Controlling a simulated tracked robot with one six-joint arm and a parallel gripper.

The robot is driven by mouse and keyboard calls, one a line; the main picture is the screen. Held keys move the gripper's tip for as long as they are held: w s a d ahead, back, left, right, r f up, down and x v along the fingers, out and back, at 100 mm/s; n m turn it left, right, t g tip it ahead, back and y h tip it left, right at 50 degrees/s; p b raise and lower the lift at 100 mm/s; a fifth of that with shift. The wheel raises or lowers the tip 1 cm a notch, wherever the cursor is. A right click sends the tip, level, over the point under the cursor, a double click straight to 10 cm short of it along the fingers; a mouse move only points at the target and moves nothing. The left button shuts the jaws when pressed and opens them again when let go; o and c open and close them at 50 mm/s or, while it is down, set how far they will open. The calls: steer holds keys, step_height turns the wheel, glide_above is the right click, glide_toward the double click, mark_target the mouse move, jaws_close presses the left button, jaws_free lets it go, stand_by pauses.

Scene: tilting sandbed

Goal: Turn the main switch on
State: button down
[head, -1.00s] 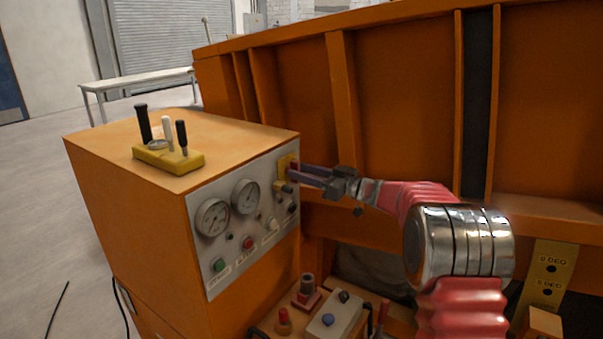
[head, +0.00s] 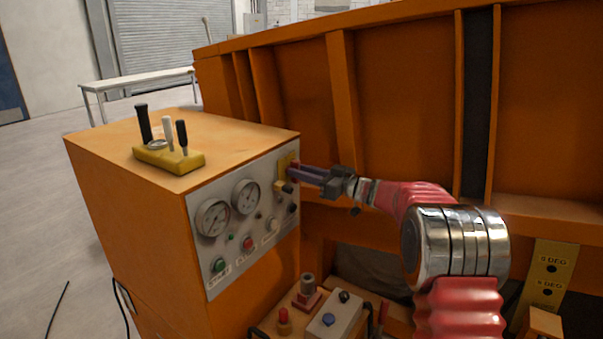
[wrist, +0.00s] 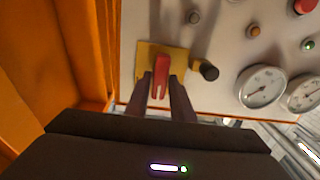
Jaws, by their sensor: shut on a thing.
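The main switch looks to be the red handle (wrist: 161,75) on a yellow plate (wrist: 148,52), on the grey face of the orange control cabinet. In the head view the yellow plate (head: 282,182) is at the upper right of that face. My gripper (wrist: 162,84) is shut on the red handle, one dark finger on either side. In the head view my gripper (head: 297,171) reaches the plate from the right, its fingers hiding part of the handle.
A black knob (wrist: 208,70) is close beside the plate. Gauges (head: 213,217) and buttons (head: 247,243) fill the panel. Levers (head: 168,150) stand on the cabinet top. The orange sandbed wall (head: 400,110) rises behind my arm. A small grey box (head: 335,314) is below.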

steer(key=shift+m, duration=0.3)
steer(key=shift+w+d+f+m, duration=0.15)
steer(key=shift+m, duration=2.75)
steer(key=shift+w+d+f+m, duration=0.1)
steer(key=shift+m, duration=2.8)
steer(key=shift+w+d+f+m, duration=0.15)
steer(key=shift+m, duration=2.75)
steer(key=shift+f, duration=0.1)
steer(key=c, duration=1.9)
jaws_free()
steer(key=shift+o, duration=1.3)
steer(key=shift+a, duration=0.1)
steer(key=shift+s, duration=0.1)
